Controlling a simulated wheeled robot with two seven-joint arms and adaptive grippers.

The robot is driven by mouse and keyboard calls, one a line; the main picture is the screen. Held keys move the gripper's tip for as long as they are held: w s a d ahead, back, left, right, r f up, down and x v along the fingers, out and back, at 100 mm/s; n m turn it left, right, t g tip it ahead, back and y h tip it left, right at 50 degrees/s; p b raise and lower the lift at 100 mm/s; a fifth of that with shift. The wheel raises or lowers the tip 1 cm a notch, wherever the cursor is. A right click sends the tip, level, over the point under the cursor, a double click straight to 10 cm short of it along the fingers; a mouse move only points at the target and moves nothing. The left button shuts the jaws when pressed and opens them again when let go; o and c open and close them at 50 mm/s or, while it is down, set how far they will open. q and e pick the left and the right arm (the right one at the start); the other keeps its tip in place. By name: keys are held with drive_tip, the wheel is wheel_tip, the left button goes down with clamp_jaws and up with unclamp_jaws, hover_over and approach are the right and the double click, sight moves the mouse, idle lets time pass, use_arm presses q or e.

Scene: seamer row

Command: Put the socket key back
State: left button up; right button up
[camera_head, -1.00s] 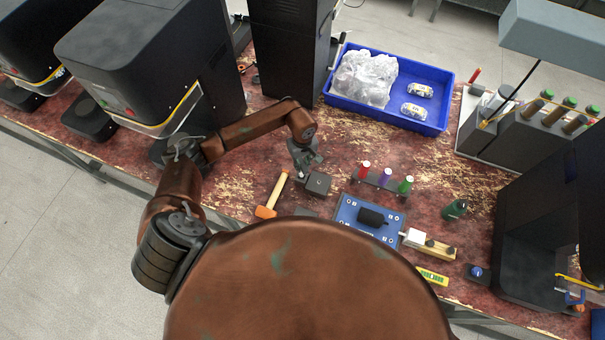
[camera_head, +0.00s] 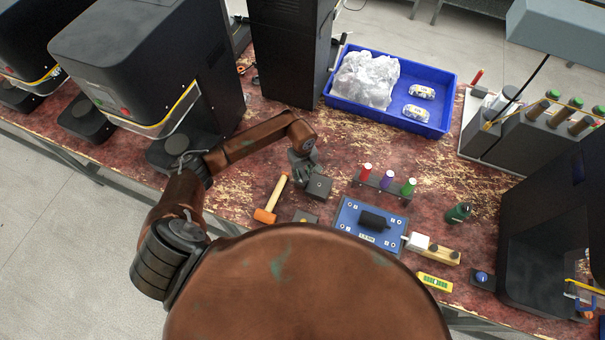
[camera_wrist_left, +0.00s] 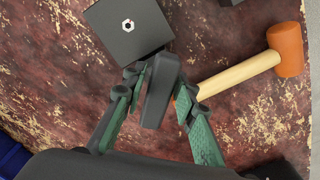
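My left gripper (camera_head: 301,172) is beside a small dark block (camera_head: 318,187) on the workbench. In the left wrist view my left gripper (camera_wrist_left: 160,92) has its green fingers closed on both sides of a dark grey bar (camera_wrist_left: 158,95), which looks like the socket key's handle. The bar's lower part is hidden. The dark block (camera_wrist_left: 128,25) lies just beyond the fingertips, with a white-ringed hexagonal hole on its top face. The hole looks empty. My right gripper is in neither view.
An orange-headed mallet (camera_head: 271,200) lies left of the block. A blue fixture plate (camera_head: 350,212) and a stand with red, purple and green pieces (camera_head: 387,183) are to the right. A blue tray (camera_head: 390,113) with a clear bag is behind. Black machines stand on both sides.

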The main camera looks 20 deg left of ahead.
use_arm(q)
drive_tip(key=shift+o, duration=0.8)
drive_tip(key=shift+r, duration=0.1)
drive_tip(key=shift+r+p, duration=0.3)
wheel_tip(320, 180, up, 10)
drive_tip(key=shift+r+b, duration=0.25)
drive_tip(key=shift+b, duration=0.6)
drive_tip(key=shift+r, duration=0.55)
